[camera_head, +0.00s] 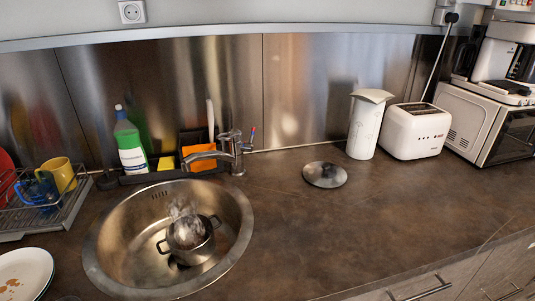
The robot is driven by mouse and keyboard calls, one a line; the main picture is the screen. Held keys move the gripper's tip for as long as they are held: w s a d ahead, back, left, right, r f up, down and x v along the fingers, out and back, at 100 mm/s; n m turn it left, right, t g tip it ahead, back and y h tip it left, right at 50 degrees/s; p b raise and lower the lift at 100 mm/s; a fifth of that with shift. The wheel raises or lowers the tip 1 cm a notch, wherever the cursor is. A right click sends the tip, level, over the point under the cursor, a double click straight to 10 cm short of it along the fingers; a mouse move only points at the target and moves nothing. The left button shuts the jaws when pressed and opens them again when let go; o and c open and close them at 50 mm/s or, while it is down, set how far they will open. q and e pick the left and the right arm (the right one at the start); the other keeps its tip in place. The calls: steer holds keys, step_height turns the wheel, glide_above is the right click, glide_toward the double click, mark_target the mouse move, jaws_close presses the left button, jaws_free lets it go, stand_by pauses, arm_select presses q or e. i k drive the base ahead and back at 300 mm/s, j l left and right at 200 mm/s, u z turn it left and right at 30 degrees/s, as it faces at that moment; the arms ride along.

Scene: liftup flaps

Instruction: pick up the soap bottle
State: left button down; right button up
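Neither of my grippers shows in the head view.
A faucet (235,150) rises behind the sink (105,255), which holds a steaming pot (190,248). A dish rack (60,215) with mugs is left of the bottle. The right counter is mostly clear.

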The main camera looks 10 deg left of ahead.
mark_target(133, 155)
steer(key=u, duration=1.35)
steer(key=j+u, duration=0.1)
steer(key=j, duration=0.25)
steer(key=i, duration=0.05)
